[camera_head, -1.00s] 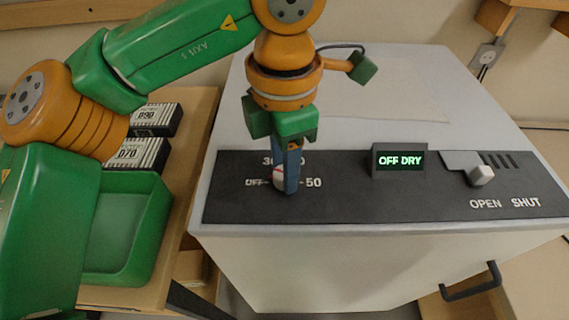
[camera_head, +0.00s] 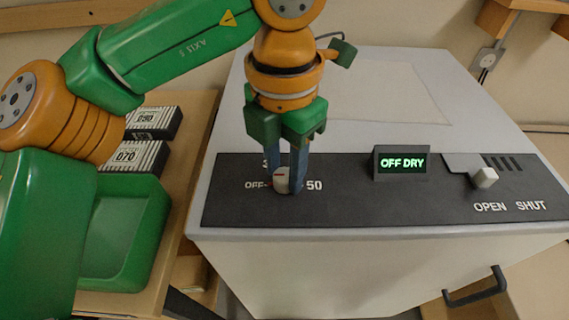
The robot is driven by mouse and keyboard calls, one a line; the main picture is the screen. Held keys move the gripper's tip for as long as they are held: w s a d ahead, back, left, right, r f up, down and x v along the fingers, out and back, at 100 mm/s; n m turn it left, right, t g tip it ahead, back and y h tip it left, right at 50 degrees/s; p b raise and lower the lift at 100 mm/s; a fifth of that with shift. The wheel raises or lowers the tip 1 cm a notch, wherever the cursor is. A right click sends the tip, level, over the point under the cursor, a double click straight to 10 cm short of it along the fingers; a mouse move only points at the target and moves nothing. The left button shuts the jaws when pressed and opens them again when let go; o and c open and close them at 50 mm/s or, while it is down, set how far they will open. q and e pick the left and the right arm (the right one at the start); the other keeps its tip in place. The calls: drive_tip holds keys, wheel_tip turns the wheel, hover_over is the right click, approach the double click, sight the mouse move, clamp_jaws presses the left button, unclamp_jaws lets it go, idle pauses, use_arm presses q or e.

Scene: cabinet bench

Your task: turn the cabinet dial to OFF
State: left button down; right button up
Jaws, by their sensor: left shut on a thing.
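The cabinet dial (camera_head: 281,180) is a small pale knob with a red mark on the dark panel, between the printed OFF (camera_head: 254,185) on its left and 50 (camera_head: 314,185) on its right. The red mark lies toward the left, on the OFF side. My left gripper (camera_head: 283,186) points down from above and is shut on the dial, one finger on each side. The fingers and hand partly hide the dial and the label above it. A display (camera_head: 402,162) on the panel reads OFF DRY in green. My right gripper is not in view.
A green tray (camera_head: 124,232) and boxes labelled 090 and 070 (camera_head: 139,156) stand at the left.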

sight(285, 175)
use_arm(q)
drive_tip(key=c, duration=0.5)
unclamp_jaws()
drive_tip(key=shift+r, duration=0.1)
wheel_tip(285, 175, up, 7)
drive_tip(key=shift+p, duration=1.15)
